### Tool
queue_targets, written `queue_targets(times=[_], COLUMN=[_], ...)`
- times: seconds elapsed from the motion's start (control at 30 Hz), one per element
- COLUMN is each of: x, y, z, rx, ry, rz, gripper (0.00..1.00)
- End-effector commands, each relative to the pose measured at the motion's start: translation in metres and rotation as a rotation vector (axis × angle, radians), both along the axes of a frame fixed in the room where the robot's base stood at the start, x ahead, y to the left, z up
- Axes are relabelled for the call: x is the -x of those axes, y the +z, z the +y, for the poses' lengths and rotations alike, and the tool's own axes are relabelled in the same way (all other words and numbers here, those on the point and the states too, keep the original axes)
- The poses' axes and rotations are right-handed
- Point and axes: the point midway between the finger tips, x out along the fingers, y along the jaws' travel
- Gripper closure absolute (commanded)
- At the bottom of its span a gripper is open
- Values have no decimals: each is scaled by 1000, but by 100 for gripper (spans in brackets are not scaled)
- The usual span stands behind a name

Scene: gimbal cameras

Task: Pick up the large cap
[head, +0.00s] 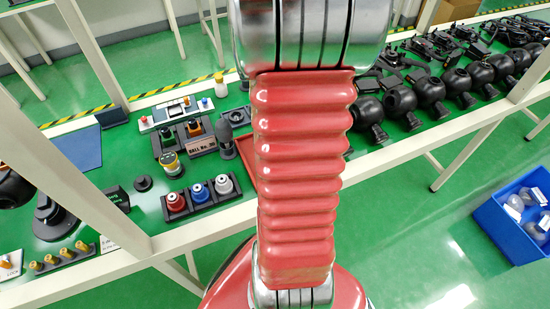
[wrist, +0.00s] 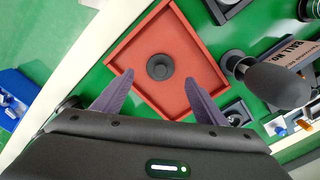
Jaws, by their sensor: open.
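A dark round stepped piece, which looks like the large cap (wrist: 160,67), lies in the middle of a square red tray (wrist: 142,36) in the wrist view. My gripper (wrist: 159,77) is open, with one purple finger on each side of the piece in the picture. The fingers appear above the tray and nothing is between them; the exact height is hard to tell. In the head view only a corner of the red tray (head: 246,152) shows, and my red arm hides the cap and gripper.
A dark upright knob (wrist: 278,84) and a sign stand right of the tray in the wrist view. A rack with red, blue and white caps (head: 201,194) is on the green bench. Several black gimbal cameras (head: 431,92) line the right. A blue bin (head: 515,222) is on the floor.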

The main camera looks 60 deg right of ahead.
Motion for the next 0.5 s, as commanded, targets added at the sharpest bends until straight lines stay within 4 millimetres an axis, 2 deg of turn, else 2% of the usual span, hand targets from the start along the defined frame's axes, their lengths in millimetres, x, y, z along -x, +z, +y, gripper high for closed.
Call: queue_targets(times=[0.5], x=[1], y=[-10], z=[0], rx=[-1], ry=[0], rz=[1], gripper=[34])
